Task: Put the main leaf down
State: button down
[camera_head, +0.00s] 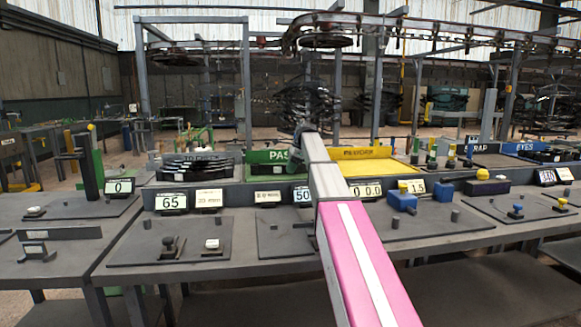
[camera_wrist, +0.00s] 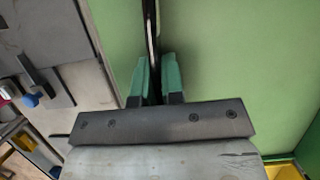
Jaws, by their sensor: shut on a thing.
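The main leaf (camera_wrist: 151,30) is a thin dark strip, seen edge-on in the wrist view. It runs up out of that picture from between the green fingertips of my gripper (camera_wrist: 157,78), which is shut on it. Green surface (camera_wrist: 225,55) of the PASS bay lies below, on both sides of the leaf. I cannot tell whether the leaf touches it.
A yellow bay (camera_head: 375,168) lies right of the green one. Stacked dark leaves (camera_head: 197,167) sit in a bay to the left. Number displays (camera_head: 172,202) line the bench front. Blue blocks (camera_head: 402,201) stand at right. Dark springs (camera_head: 295,100) show behind my arm.

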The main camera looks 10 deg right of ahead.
jog(key=c, duration=1.2)
grip_release()
jog(key=shift+f, duration=0.1)
jog(key=shift+c, duration=0.2)
jog(key=v, duration=1.2)
